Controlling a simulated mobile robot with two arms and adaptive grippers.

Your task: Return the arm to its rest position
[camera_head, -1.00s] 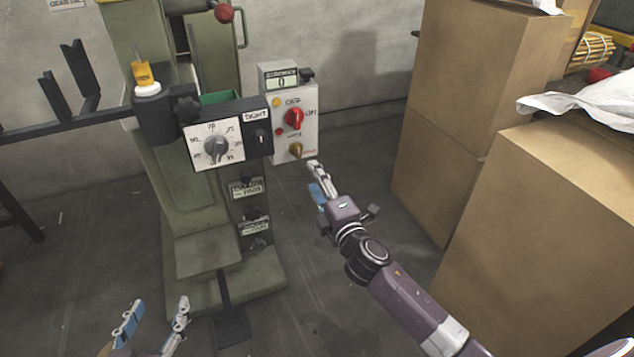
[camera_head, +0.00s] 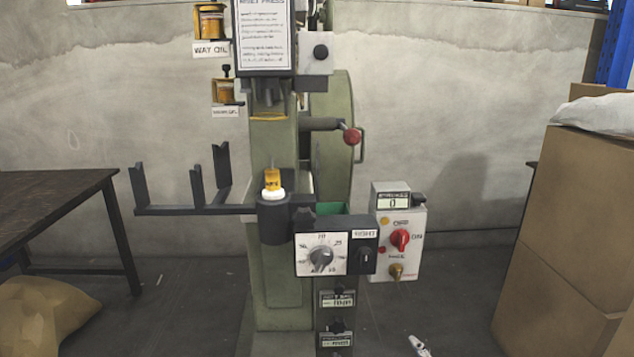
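Only a pale fingertip of my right gripper (camera_head: 418,346) shows at the bottom edge, below and right of the press's control boxes and apart from them. The rest of that gripper and its arm are out of frame, so its opening is hidden. My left gripper is not in view. The green rivet press (camera_head: 275,150) stands upright in the middle. Its dial panel (camera_head: 321,254) and the grey switch box (camera_head: 400,240) with a red knob (camera_head: 400,239) and a brass-coloured knob (camera_head: 396,271) face me. The counter (camera_head: 393,201) on top reads 0.
A dark table (camera_head: 60,196) and a brown sack (camera_head: 42,314) are at the left. A forked black support (camera_head: 195,209) sticks out left from the press. Cardboard boxes (camera_head: 565,230) stand at the right. Floor between press and boxes is open.

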